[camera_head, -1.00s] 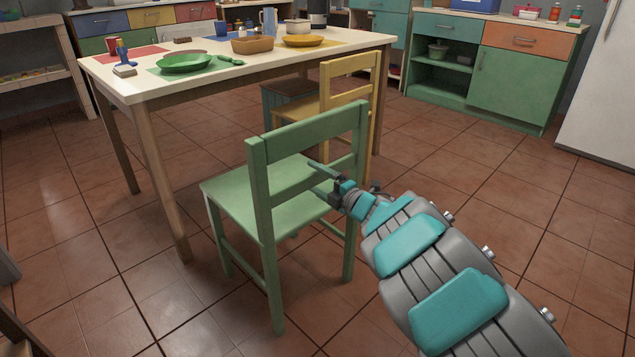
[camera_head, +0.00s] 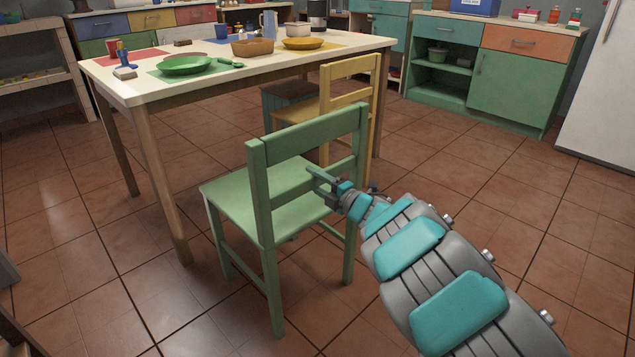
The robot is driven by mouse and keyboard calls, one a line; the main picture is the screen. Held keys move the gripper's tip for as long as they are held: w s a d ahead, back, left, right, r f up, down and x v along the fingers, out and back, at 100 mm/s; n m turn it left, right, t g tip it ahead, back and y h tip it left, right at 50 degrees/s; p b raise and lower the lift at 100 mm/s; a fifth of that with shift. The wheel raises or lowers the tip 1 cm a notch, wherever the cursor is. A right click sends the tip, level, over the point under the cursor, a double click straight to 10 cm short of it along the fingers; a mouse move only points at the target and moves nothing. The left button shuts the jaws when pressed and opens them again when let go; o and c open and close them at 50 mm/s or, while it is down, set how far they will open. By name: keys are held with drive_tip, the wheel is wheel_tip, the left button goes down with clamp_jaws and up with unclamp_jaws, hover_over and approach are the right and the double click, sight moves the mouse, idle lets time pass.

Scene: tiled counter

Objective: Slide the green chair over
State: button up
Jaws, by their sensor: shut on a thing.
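The green chair (camera_head: 262,205) stands upright on the tiled floor in front of the table, its seat toward the table and its backrest toward me. My gripper (camera_head: 318,182) reaches in from the lower right to the right side of the backrest. Its fingers are shut on the backrest's lower crossbar. The exact contact is small and partly hidden by the fingers and wrist.
The white-topped table (camera_head: 125,85) stands behind the chair, with a green plate (camera_head: 184,66), bowls and cups on it. A yellow chair (camera_head: 350,68) stands behind and to the right. Green cabinets (camera_head: 515,85) line the back right. Tiled floor (camera_head: 520,235) is open at right.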

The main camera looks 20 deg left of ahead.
clamp_jaws()
drive_tip(key=shift+r, duration=0.1)
idle(0.6)
